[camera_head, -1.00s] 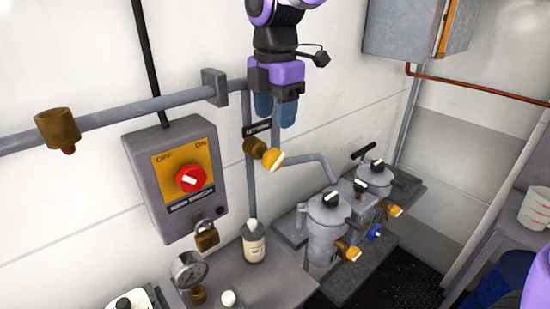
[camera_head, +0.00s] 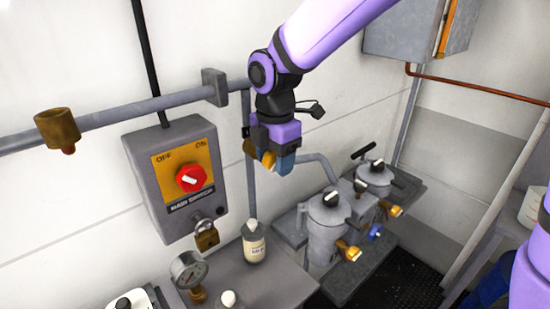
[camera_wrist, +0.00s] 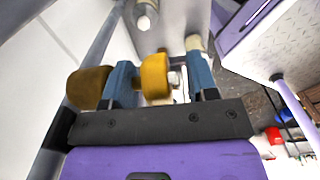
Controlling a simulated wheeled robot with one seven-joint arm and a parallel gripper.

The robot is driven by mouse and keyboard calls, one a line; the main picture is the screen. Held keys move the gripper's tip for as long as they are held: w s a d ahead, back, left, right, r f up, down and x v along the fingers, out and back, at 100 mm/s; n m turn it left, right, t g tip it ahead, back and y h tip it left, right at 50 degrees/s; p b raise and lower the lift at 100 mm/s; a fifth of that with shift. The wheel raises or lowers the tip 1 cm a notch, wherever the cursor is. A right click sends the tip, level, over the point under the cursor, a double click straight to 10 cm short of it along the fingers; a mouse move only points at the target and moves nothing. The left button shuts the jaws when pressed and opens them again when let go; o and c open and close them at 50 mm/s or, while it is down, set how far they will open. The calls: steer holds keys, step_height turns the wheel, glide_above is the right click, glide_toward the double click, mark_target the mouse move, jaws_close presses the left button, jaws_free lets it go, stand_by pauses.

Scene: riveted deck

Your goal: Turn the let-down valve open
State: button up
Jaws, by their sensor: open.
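A valve on the vertical pipe, which I take to be the let-down valve, has a brass body and a yellow knob (camera_head: 268,160). It is largely hidden behind my gripper (camera_head: 278,166) in the head view. In the wrist view the yellow knob (camera_wrist: 155,76) lies between the two blue fingers of my gripper (camera_wrist: 161,70), with a pale mark on its right side. The brass body (camera_wrist: 88,87) is left of the left finger. The fingers are apart, with a gap at the right finger. I cannot tell whether the left finger touches the knob.
The main switch box (camera_head: 182,178) with a red knob is on the wall to the left, a padlock (camera_head: 206,236) below it. A bottle (camera_head: 253,242) and pressure gauge (camera_head: 189,270) are on the grey bench. Grey filter housings (camera_head: 328,222) with more orange knobs stand at lower right.

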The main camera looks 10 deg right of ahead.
steer(key=c, duration=0.9)
steer(key=t+h, duration=0.2)
steer(key=h, duration=0.1)
steer(key=shift+a, duration=0.15)
steer(key=t+h, duration=0.3)
steer(key=h, duration=0.1)
steer(key=shift+r, duration=0.1)
stand_by(0.4)
